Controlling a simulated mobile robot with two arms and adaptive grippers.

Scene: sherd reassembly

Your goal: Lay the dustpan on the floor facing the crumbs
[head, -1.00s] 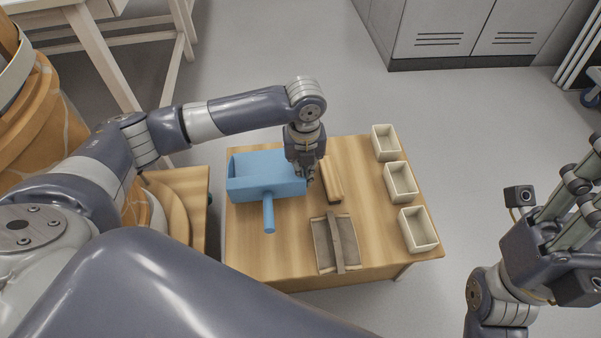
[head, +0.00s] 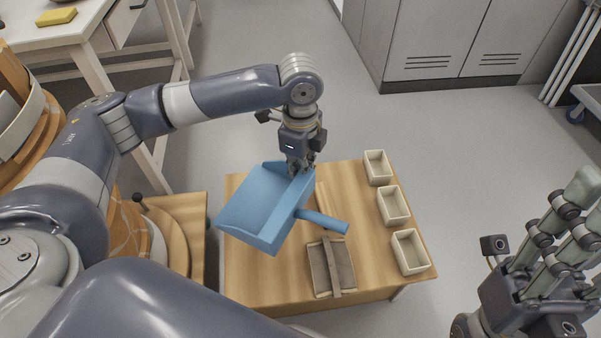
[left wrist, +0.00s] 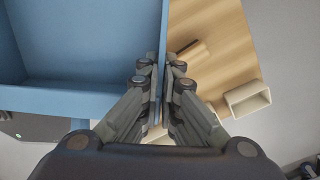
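The blue dustpan (head: 260,205) is held up above the low wooden table in the head view. It is tilted, with its handle (head: 325,221) pointing right. My left gripper (head: 299,170) is shut on the pan's far right side wall. In the left wrist view the dustpan (left wrist: 80,45) fills the upper left, and its wall passes between the fingers of my left gripper (left wrist: 161,88). My right gripper (head: 572,228) is at the lower right, fingers apart and empty, away from the table. I see no crumbs in these views.
The low wooden table (head: 258,283) carries several cream boxes (head: 393,205) along its right side and a grey-brown tray with a bar (head: 331,268). A wooden block (head: 338,212) lies partly behind the handle. Grey lockers (head: 430,45) stand at the back. The floor (head: 490,150) right of the table is clear.

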